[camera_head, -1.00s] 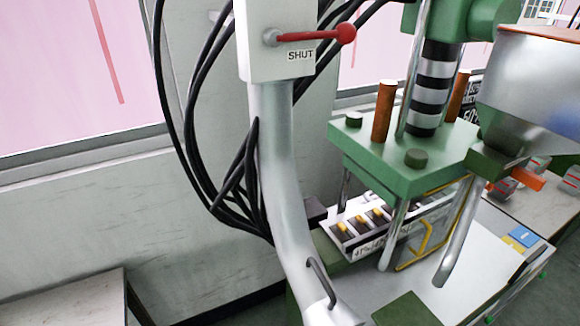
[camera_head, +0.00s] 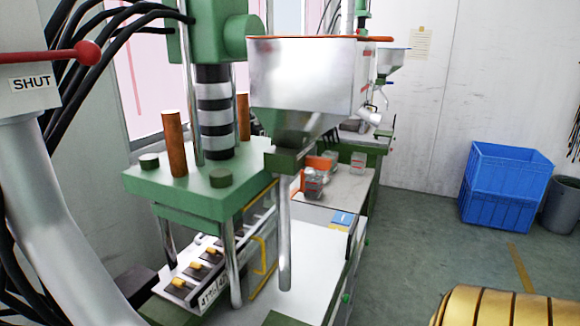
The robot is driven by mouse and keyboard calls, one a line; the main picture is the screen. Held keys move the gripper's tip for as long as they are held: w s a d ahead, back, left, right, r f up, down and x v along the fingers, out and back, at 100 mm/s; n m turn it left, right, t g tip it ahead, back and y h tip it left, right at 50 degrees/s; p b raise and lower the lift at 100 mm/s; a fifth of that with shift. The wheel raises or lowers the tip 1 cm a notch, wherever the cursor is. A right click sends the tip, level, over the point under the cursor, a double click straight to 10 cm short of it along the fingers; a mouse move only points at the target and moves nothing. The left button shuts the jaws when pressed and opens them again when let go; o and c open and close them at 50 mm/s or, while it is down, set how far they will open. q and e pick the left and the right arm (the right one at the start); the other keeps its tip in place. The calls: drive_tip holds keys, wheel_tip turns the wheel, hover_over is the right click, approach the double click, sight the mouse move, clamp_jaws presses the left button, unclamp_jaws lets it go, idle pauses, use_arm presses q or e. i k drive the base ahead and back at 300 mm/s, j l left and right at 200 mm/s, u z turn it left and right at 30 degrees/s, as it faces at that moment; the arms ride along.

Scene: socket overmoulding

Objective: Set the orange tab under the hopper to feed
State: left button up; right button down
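The hopper (camera_head: 300,80) is a large silver metal bin with an orange rim, in the upper middle of the head view. Below it is a green block (camera_head: 284,160) on the hopper's outlet. The orange tab (camera_head: 319,163) sticks out to the right of this block, under the hopper. Its exact setting cannot be read, and any marking on it is too small to see. A silver tube (camera_head: 285,235) hangs down from the green block.
The green press (camera_head: 185,190) with orange-brown posts stands left of the hopper. A red-knobbed lever (camera_head: 85,53) marked SHUT is at far left. A white worktop (camera_head: 310,255) lies below. Blue crates (camera_head: 503,185) and a grey bin (camera_head: 562,205) stand right; floor between is open.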

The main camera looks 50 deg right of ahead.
sight(317, 162)
drive_tip(key=z, duration=1.85)
drive_tip(key=i+l+z, duration=0.2)
drive_tip(key=l, duration=0.35)
drive_tip(key=i+l+z, duration=0.2)
drive_tip(key=i+l, duration=0.3)
